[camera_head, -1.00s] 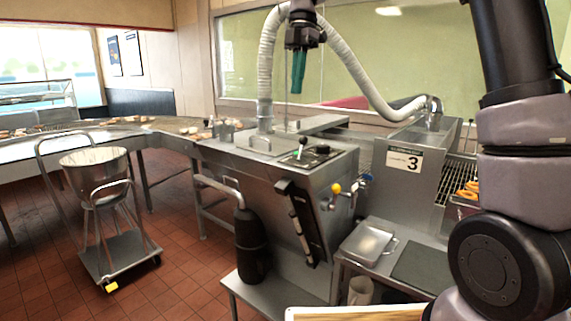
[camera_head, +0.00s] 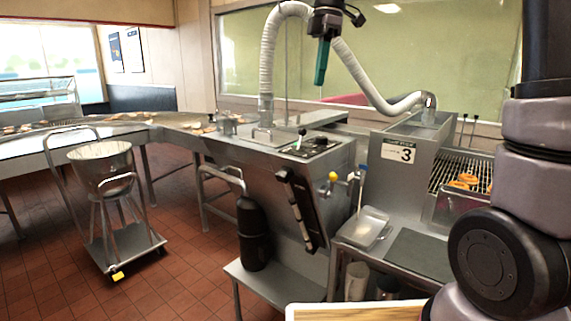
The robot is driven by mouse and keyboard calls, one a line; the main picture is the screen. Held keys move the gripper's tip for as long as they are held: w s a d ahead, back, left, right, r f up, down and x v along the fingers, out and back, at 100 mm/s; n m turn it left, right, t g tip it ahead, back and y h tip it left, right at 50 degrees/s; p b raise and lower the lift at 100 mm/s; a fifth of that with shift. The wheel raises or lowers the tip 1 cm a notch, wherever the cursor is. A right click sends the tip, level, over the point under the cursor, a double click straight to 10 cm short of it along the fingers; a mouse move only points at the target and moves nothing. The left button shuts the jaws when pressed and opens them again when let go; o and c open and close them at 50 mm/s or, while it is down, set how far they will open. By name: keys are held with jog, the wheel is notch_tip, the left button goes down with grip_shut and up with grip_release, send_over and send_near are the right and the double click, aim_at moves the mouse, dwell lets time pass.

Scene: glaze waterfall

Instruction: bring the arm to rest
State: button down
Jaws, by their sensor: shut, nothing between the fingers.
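My gripper (camera_head: 321,62) hangs at the top of the picture, pointing down, with its green fingers together and nothing between them. It is in the air over the steel glazing machine (camera_head: 270,185), apart from everything. The upper links of my arm (camera_head: 545,130) stand at the right edge of the picture. The part of the arm between them and the gripper is out of view above.
A white ribbed hose (camera_head: 268,60) arches close beside and behind my gripper. A steel box marked 3 (camera_head: 400,152) and a rack with doughnuts (camera_head: 465,182) stand to the right. A cart (camera_head: 125,247) with a metal bucket (camera_head: 100,165) is on the left floor.

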jog(key=s+d+f+m+t, duration=0.2)
jog(key=s+d+m+t, duration=0.2)
jog(key=s+d+m, duration=0.3)
jog(key=s+d+f+m+t, duration=0.3)
jog(key=s+d+m, duration=0.5)
jog(key=m, duration=1)
jog(key=shift+s+d+t+y, duration=0.3)
jog(key=shift+d+t, duration=0.1)
jog(key=shift+d, duration=0.5)
